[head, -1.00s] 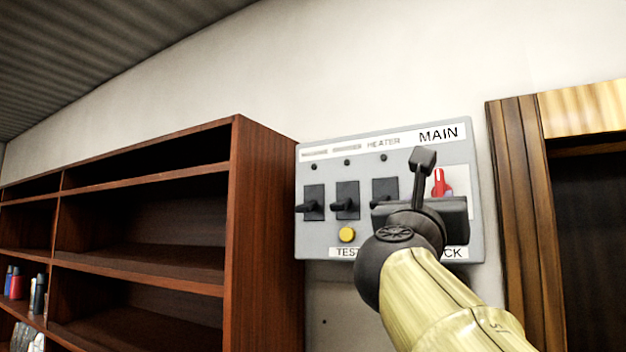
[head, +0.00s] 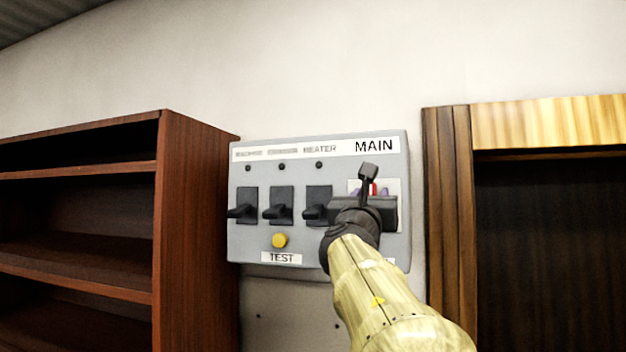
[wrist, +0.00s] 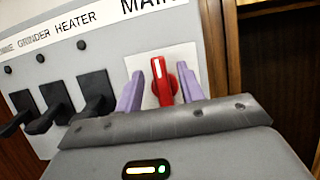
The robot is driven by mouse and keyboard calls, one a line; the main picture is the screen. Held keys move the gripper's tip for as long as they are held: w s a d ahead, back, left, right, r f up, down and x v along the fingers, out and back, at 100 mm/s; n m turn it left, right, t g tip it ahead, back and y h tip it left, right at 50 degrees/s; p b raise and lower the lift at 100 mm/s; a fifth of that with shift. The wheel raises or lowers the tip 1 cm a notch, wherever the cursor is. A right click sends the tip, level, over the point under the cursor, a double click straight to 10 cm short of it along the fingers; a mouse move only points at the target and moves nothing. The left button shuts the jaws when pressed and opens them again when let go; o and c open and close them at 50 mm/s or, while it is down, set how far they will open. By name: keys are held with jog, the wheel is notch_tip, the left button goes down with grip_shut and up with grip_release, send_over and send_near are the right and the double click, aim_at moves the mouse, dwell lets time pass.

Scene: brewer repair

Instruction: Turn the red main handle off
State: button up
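The red main handle (wrist: 164,80) points upward on a white plate under the MAIN label, at the right of the grey switch panel (head: 300,172). In the head view only a bit of the red handle (head: 373,189) shows; my gripper hides the rest. My gripper (wrist: 158,86) is open, with one purple finger on the left and one on the right of the handle. Small gaps show between the fingers and the handle, and whether they touch it lower down is hidden.
Several black switches (wrist: 93,90) sit left of the main handle, under small dark lights. A yellow TEST button (head: 280,240) is below them. A brown shelf (head: 190,220) stands on the left, and a wooden door frame (head: 447,220) is close on the right.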

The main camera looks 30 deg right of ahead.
aim_at(372, 192)
jog(key=shift+p+x, duration=0.55)
jog(key=shift+x, duration=1.05)
jog(key=shift+f, duration=0.1)
grip_shut()
